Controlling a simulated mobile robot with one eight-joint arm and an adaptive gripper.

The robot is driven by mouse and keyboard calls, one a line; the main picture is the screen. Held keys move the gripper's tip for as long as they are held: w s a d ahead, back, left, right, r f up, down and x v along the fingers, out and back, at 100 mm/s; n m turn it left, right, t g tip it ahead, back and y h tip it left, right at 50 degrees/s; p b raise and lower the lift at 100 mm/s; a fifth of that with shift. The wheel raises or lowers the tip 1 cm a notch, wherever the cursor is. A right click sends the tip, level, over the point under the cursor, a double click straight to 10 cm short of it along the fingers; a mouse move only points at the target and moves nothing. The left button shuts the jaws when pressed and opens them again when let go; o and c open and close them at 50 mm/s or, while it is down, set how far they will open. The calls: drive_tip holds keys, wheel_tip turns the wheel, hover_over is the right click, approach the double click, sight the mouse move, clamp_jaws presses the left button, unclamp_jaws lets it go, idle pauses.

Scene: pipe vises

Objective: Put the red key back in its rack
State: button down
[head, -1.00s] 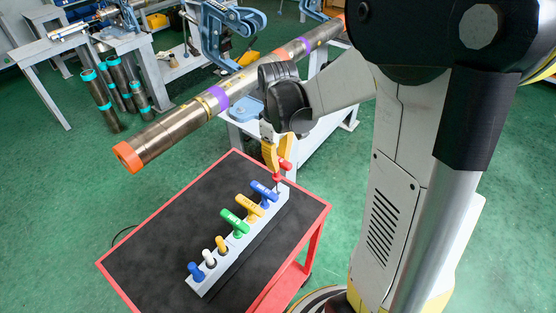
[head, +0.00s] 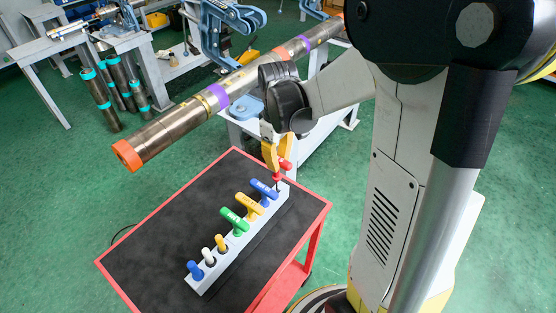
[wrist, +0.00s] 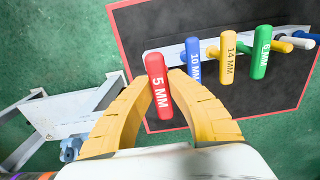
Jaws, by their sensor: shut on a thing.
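My gripper (head: 276,158) has yellow fingers that are shut on the red key (head: 285,165). In the wrist view the red key (wrist: 158,88), marked 5 MM, has its handle between the fingertips (wrist: 158,100). The light grey rack (head: 245,245) lies along the black top of the cart. The red key hangs over the rack's far end, beside the blue 10 MM key (head: 264,188), with its shaft pointing down. I cannot tell whether the shaft's tip is in a hole or just above it; the wrist view hides it behind the handle.
The rack holds a yellow 14 MM key (head: 249,205), a green key (head: 234,222) and several smaller keys. The red-rimmed cart (head: 130,240) has free black surface beside the rack. A long pipe (head: 185,122) with an orange end crosses behind my gripper, held in vises.

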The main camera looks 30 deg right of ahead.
sight(278, 176)
drive_tip(key=shift+f+b, duration=2.85)
drive_tip(key=shift+f, duration=0.65)
idle(1.9)
drive_tip(key=c, duration=1.3)
unclamp_jaws()
wheel_tip(278, 176, up, 12)
